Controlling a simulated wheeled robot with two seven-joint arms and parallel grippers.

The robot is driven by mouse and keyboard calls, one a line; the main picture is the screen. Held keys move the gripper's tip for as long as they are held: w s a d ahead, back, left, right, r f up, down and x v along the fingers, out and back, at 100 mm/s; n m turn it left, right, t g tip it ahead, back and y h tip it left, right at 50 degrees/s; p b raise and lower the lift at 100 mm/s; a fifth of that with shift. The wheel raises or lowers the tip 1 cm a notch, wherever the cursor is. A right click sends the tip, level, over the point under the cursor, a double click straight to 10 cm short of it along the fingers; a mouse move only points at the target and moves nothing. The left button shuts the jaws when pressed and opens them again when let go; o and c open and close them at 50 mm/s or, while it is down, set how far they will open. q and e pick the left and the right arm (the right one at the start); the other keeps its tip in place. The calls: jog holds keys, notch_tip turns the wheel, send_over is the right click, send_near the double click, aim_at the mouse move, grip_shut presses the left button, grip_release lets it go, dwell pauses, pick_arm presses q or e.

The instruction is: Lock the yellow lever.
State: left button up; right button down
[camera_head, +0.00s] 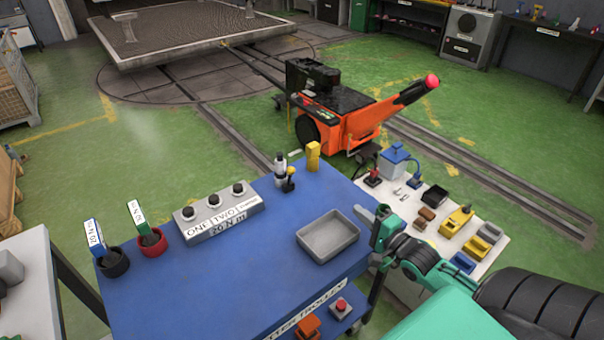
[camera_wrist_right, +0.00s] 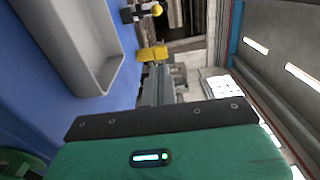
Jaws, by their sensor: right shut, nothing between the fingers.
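A yellow upright block (camera_head: 313,155) stands at the far edge of the blue table, and it also shows in the right wrist view (camera_wrist_right: 153,53). Beside it, to the left, is a small black piece with a yellow knob (camera_head: 290,172), also in the right wrist view (camera_wrist_right: 157,10). I cannot tell which of the two is the lever, or its lock state. My right gripper (camera_head: 370,216) is shut and empty, over the table's right edge, right of the grey tray and apart from both yellow parts. Its grey fingers (camera_wrist_right: 158,85) point toward the yellow block in the wrist view. My left gripper is not in view.
A grey tray (camera_head: 328,237) lies on the blue table (camera_head: 270,265). A three-knob box (camera_head: 218,212) and two tagged cups (camera_head: 152,243) stand left. A white side table (camera_head: 478,260) holds several small parts. An orange cart (camera_head: 345,118) stands behind.

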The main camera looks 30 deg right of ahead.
jog(key=w, duration=0.2)
jog(key=shift+w+r, duration=0.1)
jog(key=shift+w, duration=0.2)
jog(key=w, duration=0.2)
jog(key=w+p, duration=0.1)
jog(key=w, duration=0.3)
jog(key=shift+a, duration=0.25)
jog(key=p, duration=0.2)
send_near(290, 177)
jog(key=w+d+r, duration=0.1)
jog(key=w+d, duration=0.1)
jog(key=d, duration=0.1)
jog(key=w+d+r, duration=0.1)
jog(key=shift+d+r, duration=0.35)
jog(key=shift+d, duration=0.05)
jog(key=shift+w+a+p, duration=0.55)
jog(key=shift+w+a, duration=0.55)
jog(key=shift+a, duration=0.1)
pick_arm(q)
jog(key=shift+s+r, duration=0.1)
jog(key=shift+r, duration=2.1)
pick_arm(e)
jog(key=shift+w+a+f, duration=0.15)
jog(key=shift+w+a, duration=0.15)
jog(key=shift+a, duration=0.05)
